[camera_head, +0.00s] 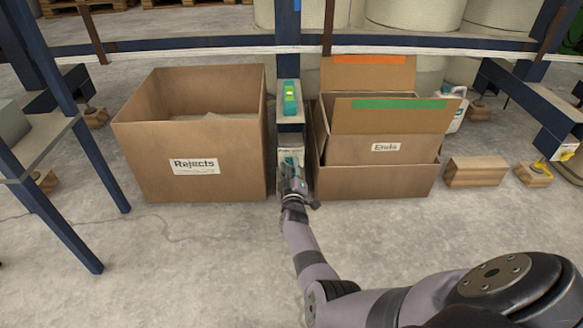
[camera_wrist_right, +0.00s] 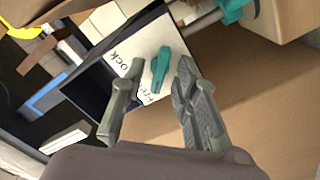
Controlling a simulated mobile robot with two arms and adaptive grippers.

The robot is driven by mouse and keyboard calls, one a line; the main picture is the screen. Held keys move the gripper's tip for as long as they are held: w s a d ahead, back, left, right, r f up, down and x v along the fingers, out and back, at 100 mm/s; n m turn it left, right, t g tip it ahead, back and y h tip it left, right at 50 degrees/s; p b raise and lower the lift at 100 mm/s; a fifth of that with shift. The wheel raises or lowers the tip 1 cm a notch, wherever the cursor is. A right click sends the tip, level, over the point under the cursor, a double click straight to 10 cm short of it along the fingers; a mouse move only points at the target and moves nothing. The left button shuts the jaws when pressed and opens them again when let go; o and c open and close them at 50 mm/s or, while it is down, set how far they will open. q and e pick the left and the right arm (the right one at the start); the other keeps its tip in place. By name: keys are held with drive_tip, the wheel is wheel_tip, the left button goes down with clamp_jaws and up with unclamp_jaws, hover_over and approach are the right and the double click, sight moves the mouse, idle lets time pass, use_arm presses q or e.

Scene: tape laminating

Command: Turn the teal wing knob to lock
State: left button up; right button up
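The teal wing knob (camera_wrist_right: 160,70) sits on a white plate (camera_wrist_right: 121,66) with dark lettering in the right wrist view. The letters "OCK" read on the plate's left side, and a second word near the knob's lower end is partly hidden. The wing's lower end points toward that second word. My right gripper (camera_wrist_right: 157,77) is open, one finger on each side of the knob in the picture. I cannot tell whether either finger touches it. In the head view my right gripper (camera_head: 292,182) is low between two boxes and covers most of the plate. My left gripper is out of view.
The cardboard "Rejects" box (camera_head: 142,148) stands close on the left and a cardboard box with a green strip (camera_head: 372,184) close on the right, leaving a narrow gap. A teal level-like object (camera_head: 290,98) sits on the post above. Open concrete floor lies in front.

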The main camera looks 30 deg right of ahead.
clamp_jaws()
idle(0.6)
drive_tip(key=m, duration=0.4)
drive_tip(key=shift+p, duration=0.3)
drive_tip(key=m, duration=0.3)
drive_tip(key=shift+m, duration=0.4)
drive_tip(key=m, duration=0.5)
drive_tip(key=shift+d+m, duration=0.1)
drive_tip(key=shift+m, duration=2.4)
drive_tip(key=shift+b, duration=0.3)
